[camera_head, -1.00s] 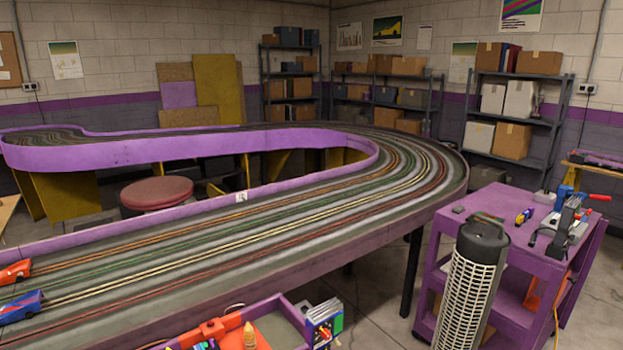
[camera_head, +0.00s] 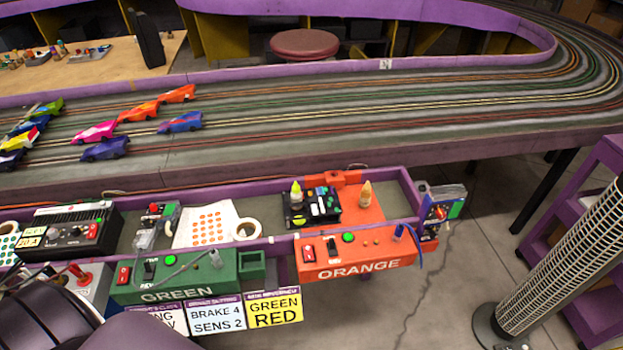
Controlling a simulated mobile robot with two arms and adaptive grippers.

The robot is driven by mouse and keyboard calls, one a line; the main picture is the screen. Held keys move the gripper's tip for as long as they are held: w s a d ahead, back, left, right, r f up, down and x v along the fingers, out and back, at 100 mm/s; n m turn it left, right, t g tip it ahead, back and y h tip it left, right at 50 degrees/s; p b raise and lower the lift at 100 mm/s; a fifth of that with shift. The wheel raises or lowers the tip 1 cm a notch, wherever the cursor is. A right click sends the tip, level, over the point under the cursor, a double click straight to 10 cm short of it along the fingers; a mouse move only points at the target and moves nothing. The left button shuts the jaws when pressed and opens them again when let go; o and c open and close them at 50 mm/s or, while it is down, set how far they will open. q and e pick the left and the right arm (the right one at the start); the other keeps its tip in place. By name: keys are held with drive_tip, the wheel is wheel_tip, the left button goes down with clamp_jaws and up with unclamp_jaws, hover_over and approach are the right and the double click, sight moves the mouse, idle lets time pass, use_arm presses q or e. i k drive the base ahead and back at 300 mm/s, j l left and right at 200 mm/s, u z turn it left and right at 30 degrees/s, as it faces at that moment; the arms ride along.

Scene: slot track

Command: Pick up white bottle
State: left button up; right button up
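A small pale bottle with a yellow-green top (camera_head: 296,193) stands upright in a black tray (camera_head: 322,220) on the orange-floored part of the purple-edged bench. It may be the white bottle, but its body is too small to tell the colour well. A second small bottle, tan with a pointed top (camera_head: 366,194), stands upright to its right on the orange surface. Neither gripper shows in the head view, and nothing touches either bottle.
Orange (camera_head: 355,254) and green (camera_head: 175,276) control boxes line the bench front. A tape roll (camera_head: 246,229) lies left of the bottles. Several slot cars (camera_head: 181,122) sit on the track behind. A tall latticed cylinder (camera_head: 570,262) stands at right. Dark rounded shapes fill the bottom left.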

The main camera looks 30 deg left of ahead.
sight(296, 195)
drive_tip(key=i+l+u, duration=0.55)
drive_tip(key=i, duration=0.25)
